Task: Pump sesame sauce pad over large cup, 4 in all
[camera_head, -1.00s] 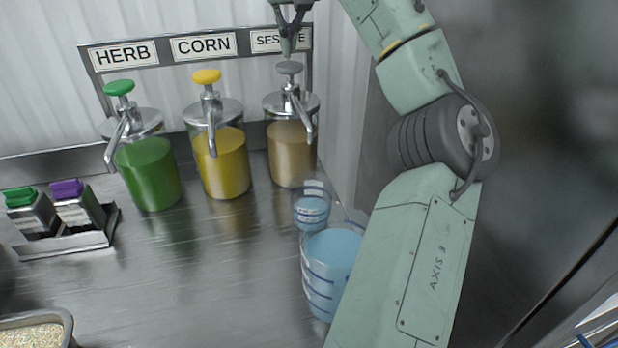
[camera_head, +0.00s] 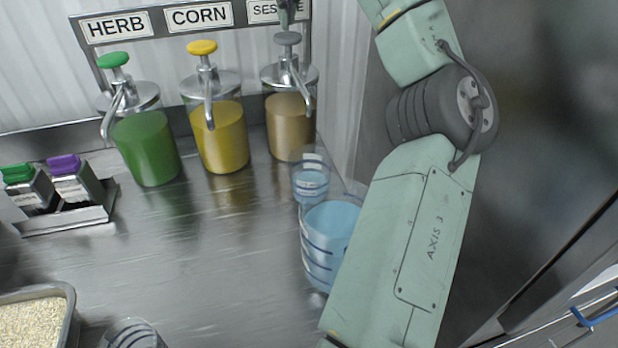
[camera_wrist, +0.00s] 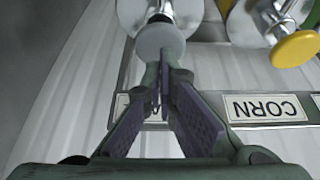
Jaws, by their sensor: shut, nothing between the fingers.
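In the wrist view the grey pad (camera_wrist: 160,40) shows right at the fingertips. I cannot tell whether either cup is under the spout.
The corn jar (camera_head: 220,138) with a yellow pad and the herb jar (camera_head: 146,148) with a green pad stand to the left. A metal holder (camera_head: 65,221) has green- and purple-topped containers. A grain tray (camera_head: 66,305) and a clear cup (camera_head: 132,335) are at the front. The counter's middle is clear.

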